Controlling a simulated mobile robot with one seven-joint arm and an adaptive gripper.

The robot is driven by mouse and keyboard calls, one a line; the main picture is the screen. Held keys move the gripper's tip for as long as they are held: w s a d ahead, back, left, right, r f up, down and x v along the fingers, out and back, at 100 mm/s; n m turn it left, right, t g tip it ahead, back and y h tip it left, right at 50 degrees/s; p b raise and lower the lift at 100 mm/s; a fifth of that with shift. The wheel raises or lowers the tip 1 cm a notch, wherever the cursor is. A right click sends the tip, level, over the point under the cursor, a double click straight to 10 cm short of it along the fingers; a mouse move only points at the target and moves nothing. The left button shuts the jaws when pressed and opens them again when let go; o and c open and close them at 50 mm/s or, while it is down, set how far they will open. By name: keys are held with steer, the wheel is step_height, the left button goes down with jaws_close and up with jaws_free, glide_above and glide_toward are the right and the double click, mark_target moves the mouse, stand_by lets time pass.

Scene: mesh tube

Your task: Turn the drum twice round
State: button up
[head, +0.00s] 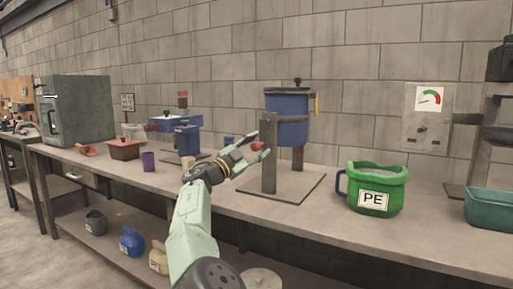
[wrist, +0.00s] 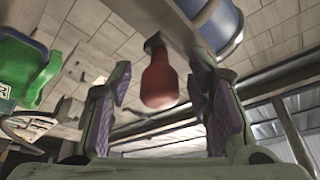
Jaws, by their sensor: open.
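A blue drum (head: 287,119) with a dark lid hangs on a brown post stand on the bench, with a yellow handle (head: 317,104) at its right side. A red knob (head: 257,147) sticks out by the front post (head: 268,165). My gripper (head: 256,150) is at this knob, left of the post. In the wrist view the red knob (wrist: 159,80) stands between my two open fingers (wrist: 160,95), with gaps on both sides. Part of the blue drum (wrist: 222,25) shows at the top of that view.
A green pot marked PE (head: 379,172) stands right of the stand; it also shows in the wrist view (wrist: 22,65). A teal bin (head: 488,208) is at far right. Left on the bench are a blue canister (head: 187,140), a purple cup (head: 148,161) and a brown pot (head: 124,149).

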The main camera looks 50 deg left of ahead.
steer(key=shift+s+a+f, duration=0.1)
steer(key=shift+s+f, duration=0.15)
steer(key=shift+s, duration=0.35)
steer(key=v, duration=1)
steer(key=shift+s+d, duration=0.2)
steer(key=shift+s, duration=0.15)
steer(key=shift+f, duration=0.1)
